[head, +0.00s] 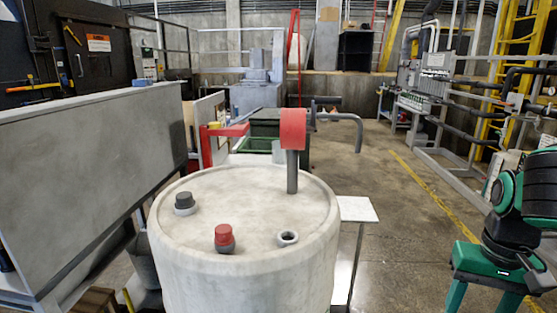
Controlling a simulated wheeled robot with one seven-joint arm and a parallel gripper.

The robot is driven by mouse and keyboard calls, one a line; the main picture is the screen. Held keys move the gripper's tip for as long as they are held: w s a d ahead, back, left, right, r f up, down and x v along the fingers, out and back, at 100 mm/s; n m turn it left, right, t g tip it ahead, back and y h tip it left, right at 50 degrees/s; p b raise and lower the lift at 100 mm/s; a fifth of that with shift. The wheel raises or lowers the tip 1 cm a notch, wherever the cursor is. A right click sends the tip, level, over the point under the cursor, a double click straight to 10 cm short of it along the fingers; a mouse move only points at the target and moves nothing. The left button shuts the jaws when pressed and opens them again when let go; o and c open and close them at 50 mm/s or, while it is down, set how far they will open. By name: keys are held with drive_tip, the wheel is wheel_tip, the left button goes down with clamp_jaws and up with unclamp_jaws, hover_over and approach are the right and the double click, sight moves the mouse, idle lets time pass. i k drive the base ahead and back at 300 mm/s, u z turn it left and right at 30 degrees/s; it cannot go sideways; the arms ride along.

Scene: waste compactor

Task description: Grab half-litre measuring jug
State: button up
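I cannot make out a half-litre measuring jug for certain. A small pale, upright shape (278,151) shows just left of the red-topped post, beyond the drum; it is too small and partly hidden to identify. My gripper is not in view.
A large pale drum (245,265) fills the near middle, with a dark knob (184,200), a red knob (224,235), a ring fitting (288,238) and a red-topped post (292,130). A grey panel (90,165) blocks the left. Open floor (400,220) lies right of centre.

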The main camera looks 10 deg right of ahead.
sight(278, 155)
drive_tip(key=z, duration=2)
drive_tip(key=i, duration=2.65)
drive_tip(key=u, duration=1.3)
